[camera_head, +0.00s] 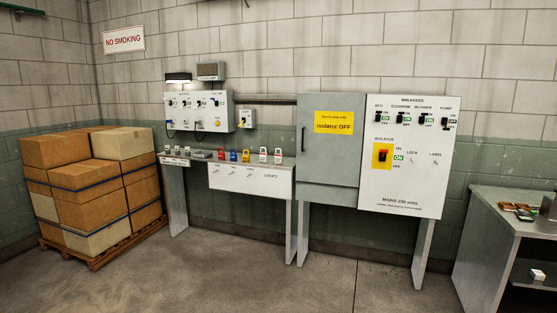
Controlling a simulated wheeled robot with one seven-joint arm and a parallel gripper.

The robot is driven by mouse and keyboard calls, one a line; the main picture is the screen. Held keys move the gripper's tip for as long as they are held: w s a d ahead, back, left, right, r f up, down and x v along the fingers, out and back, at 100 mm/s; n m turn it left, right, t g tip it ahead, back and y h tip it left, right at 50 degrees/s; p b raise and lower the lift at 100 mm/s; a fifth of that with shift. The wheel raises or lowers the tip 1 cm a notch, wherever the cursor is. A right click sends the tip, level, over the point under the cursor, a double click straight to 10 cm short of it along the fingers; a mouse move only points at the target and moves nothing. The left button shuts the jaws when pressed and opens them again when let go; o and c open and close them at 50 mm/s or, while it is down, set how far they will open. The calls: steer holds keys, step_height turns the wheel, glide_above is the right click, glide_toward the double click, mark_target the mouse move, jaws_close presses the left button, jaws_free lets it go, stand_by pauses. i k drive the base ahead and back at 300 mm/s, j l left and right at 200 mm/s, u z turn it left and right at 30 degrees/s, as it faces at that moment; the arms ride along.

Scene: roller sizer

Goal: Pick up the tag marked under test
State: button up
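I cannot pick out a tag that reads "under test"; the small lettering is too small to read. A narrow bench (275,186) stands against the wall with a white front panel that has several small pegs. Small flat pale pieces (175,151) lie at its left end. Beside them on the bench top stand a red padlock (221,154), a blue padlock (233,155), an orange padlock (246,156) and pale padlocks (263,155). My gripper is not in view.
A mains panel (408,190) with breakers and a red isolator switch joins a grey cabinet (328,160). Strapped boxes (95,205) sit on a pallet at left. A grey worktable (490,235) stands at right. The floor in front is clear.

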mark_target(277, 158)
steer(key=i+u, duration=0.35)
steer(key=i, duration=4)
